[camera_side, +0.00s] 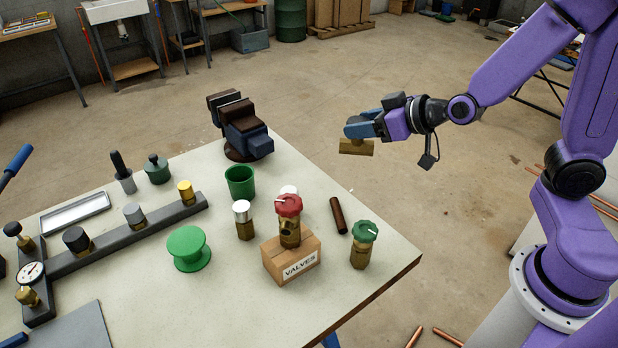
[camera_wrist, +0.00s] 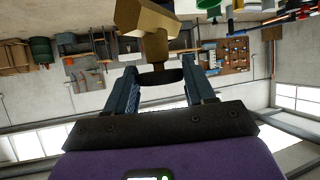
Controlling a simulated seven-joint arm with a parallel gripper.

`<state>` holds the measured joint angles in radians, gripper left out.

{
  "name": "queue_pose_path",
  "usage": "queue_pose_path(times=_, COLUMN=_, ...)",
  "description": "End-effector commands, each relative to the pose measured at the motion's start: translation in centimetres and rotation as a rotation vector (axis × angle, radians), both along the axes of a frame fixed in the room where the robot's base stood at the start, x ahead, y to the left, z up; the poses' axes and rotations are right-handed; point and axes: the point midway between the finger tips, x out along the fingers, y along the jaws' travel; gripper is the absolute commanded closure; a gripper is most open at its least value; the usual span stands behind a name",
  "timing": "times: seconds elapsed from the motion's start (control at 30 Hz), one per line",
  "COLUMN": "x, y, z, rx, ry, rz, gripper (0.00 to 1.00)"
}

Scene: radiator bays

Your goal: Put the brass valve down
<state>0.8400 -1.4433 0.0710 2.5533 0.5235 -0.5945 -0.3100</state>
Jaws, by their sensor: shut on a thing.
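My gripper (camera_side: 362,130) is at the upper right of the side view, in the air beyond the bench's right edge. It is shut on the brass valve (camera_side: 357,148), whose brass body hangs just below the blue fingers. In the wrist view the valve's brass body (camera_wrist: 150,20) is at the top, with a dark disc-like part between the fingers (camera_wrist: 160,76). A cardboard box labelled VALVES (camera_side: 291,260) is on the bench. A red-capped brass valve (camera_side: 288,222) stands upright on or in it; which is unclear.
The bench (camera_side: 345,285) has a green-capped valve (camera_side: 363,245), white-capped valve (camera_side: 243,220), dark rod (camera_side: 338,215), green cup (camera_side: 240,181), green spool (camera_side: 189,248), vise (camera_side: 240,125) and grey manifold (camera_side: 110,243). Bare bench shows near its right corner.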

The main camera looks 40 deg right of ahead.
Motion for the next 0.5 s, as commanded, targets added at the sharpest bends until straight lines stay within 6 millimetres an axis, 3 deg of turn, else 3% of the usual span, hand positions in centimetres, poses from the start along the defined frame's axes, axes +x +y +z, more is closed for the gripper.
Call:
queue_pose_path(times=0.13, x=0.1, y=0.0, z=-1.5, rx=-0.001, ry=-0.001, rz=-0.003, gripper=0.91)
queue_pose_path(times=0.5, x=1.5, y=0.2, z=-2.7, rx=0.002, ry=-0.004, rz=-0.003, gripper=0.91)
